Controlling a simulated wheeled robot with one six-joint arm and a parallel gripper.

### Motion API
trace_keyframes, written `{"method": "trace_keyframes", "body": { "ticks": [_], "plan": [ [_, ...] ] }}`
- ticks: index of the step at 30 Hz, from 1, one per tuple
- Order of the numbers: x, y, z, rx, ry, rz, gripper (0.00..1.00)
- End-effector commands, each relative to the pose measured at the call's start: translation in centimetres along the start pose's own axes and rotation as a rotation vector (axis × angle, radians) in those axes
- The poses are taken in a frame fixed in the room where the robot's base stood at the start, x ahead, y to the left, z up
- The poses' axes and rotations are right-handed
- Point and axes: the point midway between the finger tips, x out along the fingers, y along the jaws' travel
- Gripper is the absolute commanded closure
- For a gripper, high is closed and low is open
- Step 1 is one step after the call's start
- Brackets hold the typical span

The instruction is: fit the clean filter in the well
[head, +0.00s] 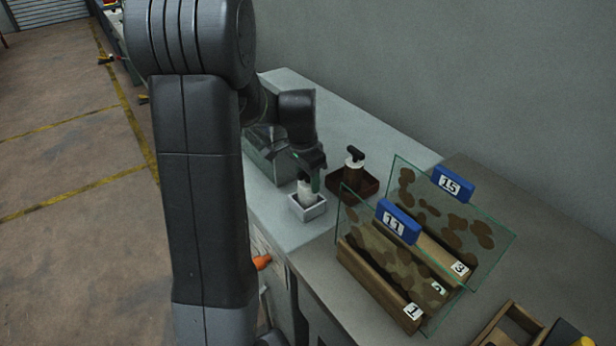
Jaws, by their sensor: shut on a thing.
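The clean filter (304,192) is a pale white cylinder, upright, at the middle of the bench. My gripper (308,174) is above it, shut on its top. The filter's lower end is at or inside the opening of the well (308,213), a small light-grey square box on the bench. I cannot tell whether it is fully seated. My gripper and wrist partly hide the clean filter's top.
A glass-walled box (267,160) stands behind the well, partly hidden by my arm. Glass panels with blue tags 11 (397,222) and 15 (453,184) stand in a numbered wooden rack (380,284) at the right. The grey bench (345,115) is clear toward the wall.

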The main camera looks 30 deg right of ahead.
Motion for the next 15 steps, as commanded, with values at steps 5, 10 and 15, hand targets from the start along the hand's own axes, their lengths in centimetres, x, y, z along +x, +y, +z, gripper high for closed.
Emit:
{"method": "trace_keyframes", "body": {
  "ticks": [5,10,15],
  "plan": [
    [0.09,0.0,0.01,0.0,0.0,0.0,0.91],
    [0.1,0.0,0.01,0.0,0.0,0.0,0.4],
    [0.1,0.0,0.01,0.0,0.0,0.0,0.29]
  ]
}}
